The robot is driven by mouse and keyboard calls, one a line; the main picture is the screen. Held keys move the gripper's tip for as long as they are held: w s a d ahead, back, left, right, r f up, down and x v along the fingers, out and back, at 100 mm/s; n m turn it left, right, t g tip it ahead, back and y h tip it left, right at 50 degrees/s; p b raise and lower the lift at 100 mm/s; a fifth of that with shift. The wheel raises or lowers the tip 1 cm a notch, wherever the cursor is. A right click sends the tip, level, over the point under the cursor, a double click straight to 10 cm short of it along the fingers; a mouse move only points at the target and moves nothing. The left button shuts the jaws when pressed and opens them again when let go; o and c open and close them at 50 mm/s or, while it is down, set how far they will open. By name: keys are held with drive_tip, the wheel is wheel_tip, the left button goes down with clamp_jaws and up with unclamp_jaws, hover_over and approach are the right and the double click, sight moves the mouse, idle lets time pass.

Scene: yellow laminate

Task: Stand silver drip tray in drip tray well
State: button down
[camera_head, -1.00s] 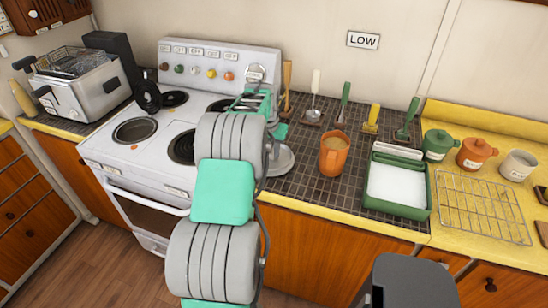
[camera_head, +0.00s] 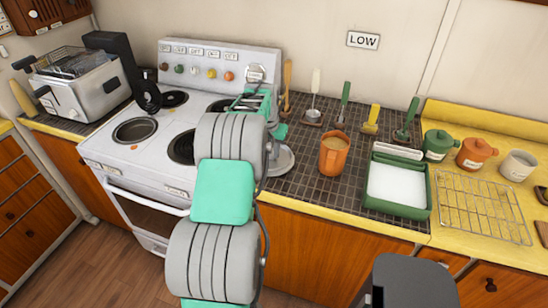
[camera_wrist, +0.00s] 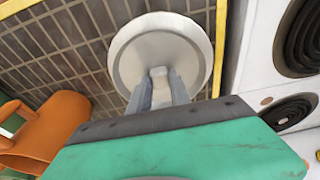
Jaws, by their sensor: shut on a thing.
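A round, pale silver dish (camera_wrist: 160,52), which I take to be the silver drip tray, lies below my gripper (camera_wrist: 161,88). My fingers are shut on a pale upright part near the dish's edge. In the head view the dish (camera_head: 281,161) shows beside the stove, partly behind my arm. My fingertips are hidden there by my arm. I cannot tell from these frames whether the dish rests on the tiled counter or is slightly above it. I cannot identify the drip tray well with certainty.
The stove (camera_head: 160,185) is at left. An orange mug (camera_head: 333,156) stands right of the dish. A green tray with a white inside (camera_head: 430,207) lies farther right. Several upright utensils stand behind, including a green-handled one (camera_head: 345,94). A wire rack (camera_head: 482,208) is at right.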

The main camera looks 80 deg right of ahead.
drive_tip(key=shift+r, duration=0.1)
drive_tip(key=shift+r+p, duration=1.9)
drive_tip(key=shift+r, duration=1.55)
